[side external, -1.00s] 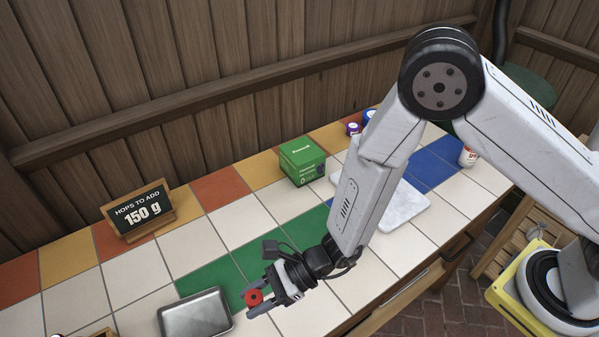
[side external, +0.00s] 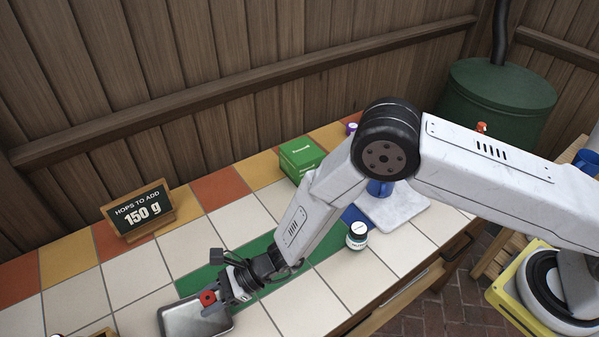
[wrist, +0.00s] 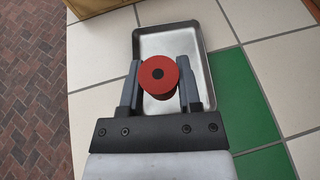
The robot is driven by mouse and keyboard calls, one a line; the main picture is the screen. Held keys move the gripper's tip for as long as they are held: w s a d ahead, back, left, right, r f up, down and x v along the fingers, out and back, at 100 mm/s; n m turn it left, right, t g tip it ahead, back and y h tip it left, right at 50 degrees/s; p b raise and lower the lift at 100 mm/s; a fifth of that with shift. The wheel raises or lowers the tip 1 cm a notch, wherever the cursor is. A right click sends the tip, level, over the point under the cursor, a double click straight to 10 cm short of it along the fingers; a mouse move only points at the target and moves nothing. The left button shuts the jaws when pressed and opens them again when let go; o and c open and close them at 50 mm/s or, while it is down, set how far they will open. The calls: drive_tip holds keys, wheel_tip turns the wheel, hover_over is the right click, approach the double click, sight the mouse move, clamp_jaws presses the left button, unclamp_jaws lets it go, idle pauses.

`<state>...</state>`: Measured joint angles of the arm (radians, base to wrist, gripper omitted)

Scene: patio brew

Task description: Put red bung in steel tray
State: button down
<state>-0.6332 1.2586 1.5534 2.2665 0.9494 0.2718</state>
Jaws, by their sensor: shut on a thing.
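The red bung (wrist: 160,78), round with a dark hole in its middle, is between the fingers of my gripper (wrist: 160,92) in the wrist view. In the side view the bung (side external: 208,298) shows at the tips of my gripper (side external: 214,296). The gripper is shut on it. The steel tray (side external: 180,321) lies on the tiles under the gripper, and the bung appears over its area. The tray's far rim (wrist: 168,26) shows beyond the bung in the wrist view. The height of the bung above the tray is hard to tell.
A jar with a dark lid (side external: 356,236) stands on the tiles right of my arm.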

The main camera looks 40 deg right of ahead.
sight(203, 303)
drive_tip(key=shift+w+a+f, duration=0.3)
drive_tip(key=shift+w+f, duration=0.05)
drive_tip(key=shift+f, duration=0.2)
drive_tip(key=shift+w+a+f, duration=0.25)
drive_tip(key=shift+w+f, duration=0.1)
drive_tip(key=shift+f, duration=0.2)
drive_tip(key=shift+f, duration=0.1)
drive_tip(key=shift+w+a+f, duration=0.15)
drive_tip(key=shift+f, duration=1.45)
drive_tip(key=shift+f, duration=0.1)
drive_tip(key=shift+c, duration=1.4)
unclamp_jaws()
drive_tip(key=shift+v, duration=6.05)
